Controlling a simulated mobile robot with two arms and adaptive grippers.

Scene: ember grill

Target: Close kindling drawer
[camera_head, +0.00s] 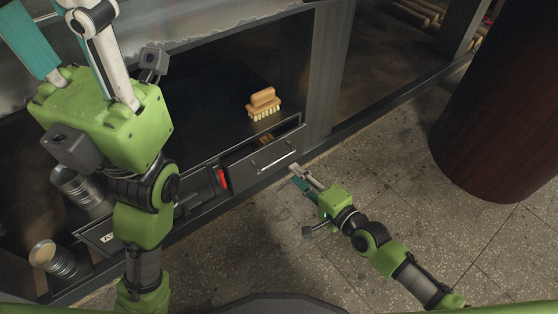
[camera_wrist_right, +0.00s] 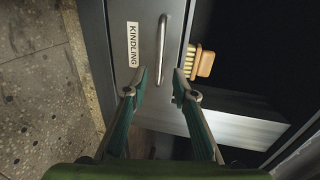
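The kindling drawer (camera_head: 262,160) is a dark metal drawer in the low grill unit. It stands partly pulled out, with a dark gap behind its front and some brown pieces inside. Its bar handle (camera_head: 276,163) faces the floor side. In the right wrist view the drawer front carries a white "KINDLING" label (camera_wrist_right: 133,44), and the handle (camera_wrist_right: 161,50) lies ahead of my fingers. My right gripper (camera_head: 300,178) is open and empty, just in front of the drawer; its fingertips (camera_wrist_right: 160,82) are apart. My left gripper (camera_head: 70,45) is raised at upper left, fingers spread and empty.
A wooden brush (camera_head: 263,103) lies on the dark surface behind the drawer. Metal cans (camera_head: 55,258) stand at lower left. A red object (camera_head: 222,179) shows left of the drawer. A thick dark red column (camera_head: 495,110) stands right. The stone floor (camera_head: 330,150) between is clear.

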